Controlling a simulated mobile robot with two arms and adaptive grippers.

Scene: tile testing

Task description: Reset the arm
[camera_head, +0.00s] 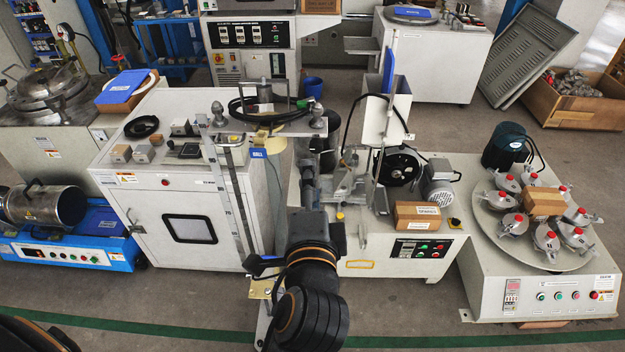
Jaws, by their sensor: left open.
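My left arm (315,310), black with orange rings, stands in the lower middle of the head view. Its wrist points up and away from me, between the white cabinet and the machine with the black wheel. My left gripper (308,175) is at the far end of it, small and seen from behind. It is open, and I see nothing held in it. Its fingertips are hard to make out against the machines behind. Another black part of mine with an orange ring (35,335) shows at the bottom left corner. My right gripper is not in view.
On the right are the wheel machine with a brown box (417,211) and the round-plate machine (545,280) with several red-knobbed pots. The floor in front (400,315) is clear.

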